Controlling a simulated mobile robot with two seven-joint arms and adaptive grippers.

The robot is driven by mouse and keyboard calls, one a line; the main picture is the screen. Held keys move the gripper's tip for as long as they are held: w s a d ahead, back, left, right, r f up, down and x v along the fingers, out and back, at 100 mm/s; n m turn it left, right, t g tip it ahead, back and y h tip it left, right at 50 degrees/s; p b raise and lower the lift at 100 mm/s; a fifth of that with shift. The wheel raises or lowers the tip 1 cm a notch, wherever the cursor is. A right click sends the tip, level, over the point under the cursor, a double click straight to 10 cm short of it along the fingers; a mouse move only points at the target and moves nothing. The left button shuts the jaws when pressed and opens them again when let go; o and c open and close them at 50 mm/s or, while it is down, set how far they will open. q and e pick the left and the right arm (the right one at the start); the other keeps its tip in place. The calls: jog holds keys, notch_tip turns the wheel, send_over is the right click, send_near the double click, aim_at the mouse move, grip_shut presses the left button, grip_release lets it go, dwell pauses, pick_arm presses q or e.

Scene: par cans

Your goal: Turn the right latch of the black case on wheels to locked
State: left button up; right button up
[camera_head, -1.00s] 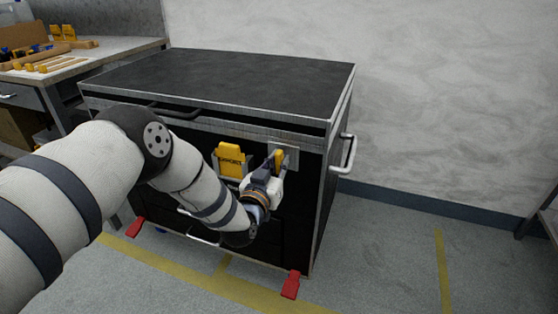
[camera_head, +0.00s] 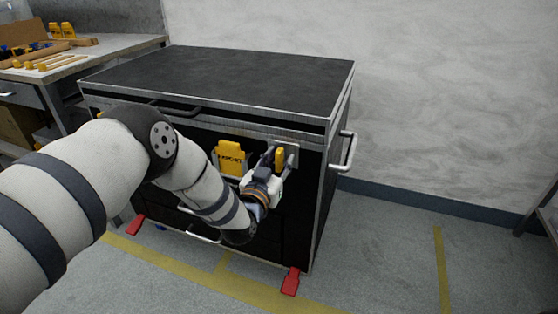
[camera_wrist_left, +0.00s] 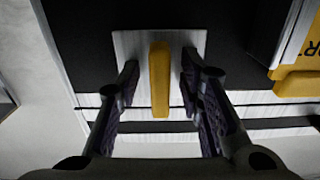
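The black case on wheels (camera_head: 220,85) stands against the wall, with a dark top and metal edges. Its right latch is a yellow handle (camera_head: 280,156) on a grey plate (camera_head: 292,152) at the upper right of the front. The handle stands about upright in the head view. In the wrist view the handle (camera_wrist_left: 159,80) is also lengthwise upright. My left gripper (camera_head: 277,165) is open, one finger on each side of the handle, with gaps visible on both sides in the wrist view (camera_wrist_left: 160,82). My right gripper is not in view.
A yellow lettered piece (camera_head: 230,157) is on the case front, left of the latch. A side handle (camera_head: 348,152) sticks out at the right. Red foot pedals (camera_head: 290,281) are at the bottom. A workbench (camera_head: 75,65) stands at the left. The floor to the right is clear.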

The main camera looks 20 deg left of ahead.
pick_arm(q)
jog(key=shift+s, duration=0.1)
jog(key=s, duration=1.2)
jog(key=shift+a, duration=0.25)
jog(key=shift+w, duration=0.1)
